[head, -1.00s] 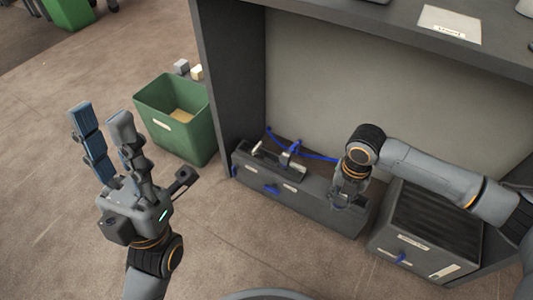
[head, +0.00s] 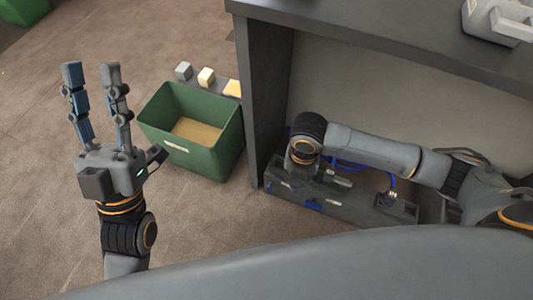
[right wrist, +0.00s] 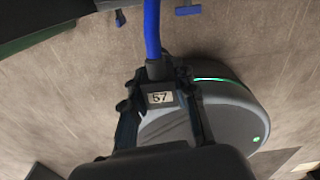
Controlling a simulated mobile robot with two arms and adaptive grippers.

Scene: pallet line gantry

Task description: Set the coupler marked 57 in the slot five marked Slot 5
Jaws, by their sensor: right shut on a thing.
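The coupler marked 57 (right wrist: 160,98) is between the fingers of my right gripper in the right wrist view, with a blue hose (right wrist: 152,30) running from its far end. My right gripper (head: 300,176) is shut on it, low over the left part of a long dark block (head: 345,211) in the head view. The arm hides much of the coupler there. Another fitting (head: 391,198) stands at the block's right part. No Slot 5 marking is legible. My left gripper (head: 90,68) is open and empty, raised over the floor at left.
A green bin (head: 165,147) stands left of the grey bench's side panel (head: 262,100). Several small blocks (head: 206,77) sit behind it. A white holder (head: 497,20) is on the bench top. The block's edge with small labels (right wrist: 120,17) shows in the right wrist view.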

